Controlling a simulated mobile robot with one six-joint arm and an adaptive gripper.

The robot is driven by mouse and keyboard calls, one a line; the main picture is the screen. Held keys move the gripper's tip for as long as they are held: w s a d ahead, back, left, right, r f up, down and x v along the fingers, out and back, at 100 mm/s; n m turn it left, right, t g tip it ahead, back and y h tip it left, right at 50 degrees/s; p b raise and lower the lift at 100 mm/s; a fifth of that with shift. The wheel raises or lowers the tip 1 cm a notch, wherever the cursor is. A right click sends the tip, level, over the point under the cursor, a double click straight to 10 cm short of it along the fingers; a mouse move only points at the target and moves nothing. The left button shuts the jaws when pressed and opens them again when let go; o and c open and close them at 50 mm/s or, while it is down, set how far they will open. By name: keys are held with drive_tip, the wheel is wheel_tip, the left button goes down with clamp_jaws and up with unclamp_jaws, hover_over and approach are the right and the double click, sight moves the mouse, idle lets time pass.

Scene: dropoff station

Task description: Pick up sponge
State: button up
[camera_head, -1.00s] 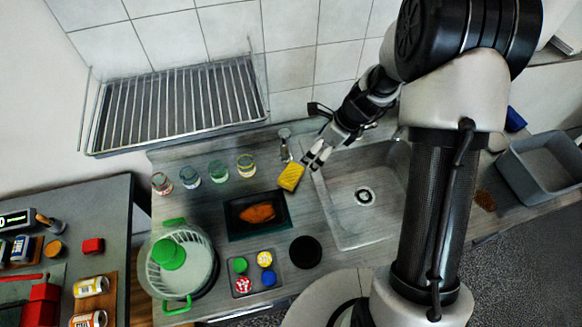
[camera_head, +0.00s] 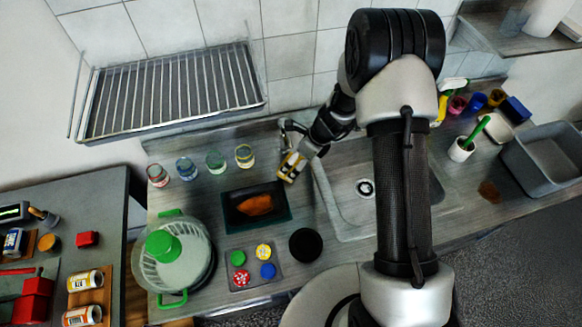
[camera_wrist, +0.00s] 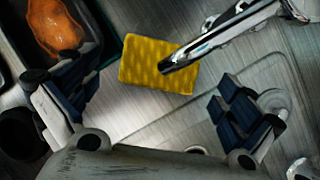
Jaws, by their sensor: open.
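The yellow sponge (camera_wrist: 150,64) lies on the metal counter beside the sink, with the faucet spout (camera_wrist: 222,36) reaching over its right part in the wrist view. In the head view the sponge (camera_head: 286,170) is mostly covered by my gripper (camera_head: 292,166). In the wrist view my gripper (camera_wrist: 155,105) is open, its two dark-padded fingers spread wide to either side. The sponge shows in the gap between them, a little beyond the fingertips. I see no contact between the fingers and the sponge.
A black tray with an orange piece (camera_head: 255,205) lies left of the sponge. The sink basin (camera_head: 335,205) is to the right. Several glasses (camera_head: 215,160) stand along the back left. A dish rack (camera_head: 170,95) is above. A black round disc (camera_head: 305,245) lies in front.

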drive_tip(key=x, duration=0.3)
drive_tip(key=shift+w+a+f+b, duration=0.15)
drive_tip(key=shift+a+f+b, duration=0.15)
drive_tip(key=shift+b, duration=0.05)
drive_tip(key=shift+r, duration=0.1)
drive_tip(key=shift+c, duration=0.4)
drive_tip(key=c, duration=0.8)
drive_tip(key=shift+c, duration=0.2)
drive_tip(key=shift+d+r, duration=0.1)
drive_tip(key=shift+r, duration=0.35)
wheel_tip(320, 180, up, 6)
drive_tip(key=shift+r+p, duration=0.2)
drive_tip(key=shift+p, duration=1)
drive_tip(key=s+d+b, duration=0.2)
drive_tip(key=s+b, duration=0.1)
drive_tip(key=s, duration=0.6)
drive_tip(key=s+d+b, duration=0.2)
drive_tip(key=s+b, duration=0.1)
drive_tip(key=s, duration=0.7)
drive_tip(key=shift+s+f, duration=0.15)
drive_tip(key=shift+s, duration=0.2)
